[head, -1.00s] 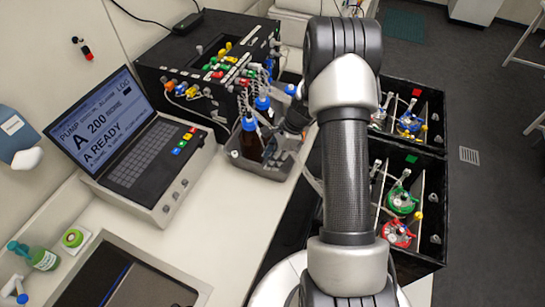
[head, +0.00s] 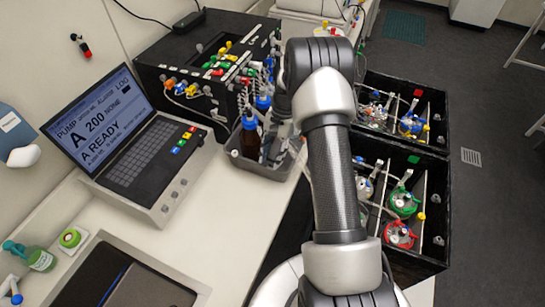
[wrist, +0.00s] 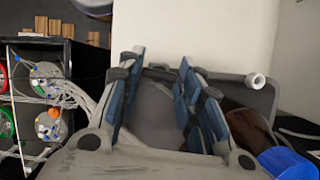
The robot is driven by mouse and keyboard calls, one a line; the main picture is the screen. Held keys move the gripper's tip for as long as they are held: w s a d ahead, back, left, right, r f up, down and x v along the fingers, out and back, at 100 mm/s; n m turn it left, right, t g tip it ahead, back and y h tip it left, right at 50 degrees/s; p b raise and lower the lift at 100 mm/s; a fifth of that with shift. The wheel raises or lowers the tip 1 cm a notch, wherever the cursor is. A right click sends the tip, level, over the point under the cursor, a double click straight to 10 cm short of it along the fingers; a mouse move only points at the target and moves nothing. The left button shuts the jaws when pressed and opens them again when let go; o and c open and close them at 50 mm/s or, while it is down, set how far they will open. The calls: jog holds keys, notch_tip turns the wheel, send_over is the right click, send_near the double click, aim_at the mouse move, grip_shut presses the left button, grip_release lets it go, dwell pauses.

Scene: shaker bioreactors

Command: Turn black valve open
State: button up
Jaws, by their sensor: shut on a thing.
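A black valve cannot be picked out in either view. Coloured valves (head: 215,66), among them yellow, green and red ones, sit on top of the black pump box (head: 172,62) at the back. In the wrist view my gripper (wrist: 162,72) shows its two blue-padded fingers with a space between them, and a plain grey surface lies behind. I cannot make out what it is shut on. In the head view my gripper is mostly hidden by my arm, near the grey tray (head: 262,173). Brown bottles with blue caps (head: 249,123) stand in this tray; one blue cap (wrist: 287,163) shows beside my gripper.
A laptop-like controller (head: 140,160) stands on the bench left of my arm. Black racks (head: 440,190) with red, green and blue-marked vessels stand to the right. Tubing (wrist: 75,92) runs close to the left finger. A white tube end (wrist: 256,80) stands at the right.

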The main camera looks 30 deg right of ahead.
jog(key=shift+n+g, duration=0.3)
jog(key=shift+n, duration=0.4)
jog(key=o, duration=1.1)
jog(key=shift+c, duration=0.2)
jog(key=v, duration=1.2)
jog(key=shift+a, duration=0.3)
jog(key=shift+w+r, duration=0.1)
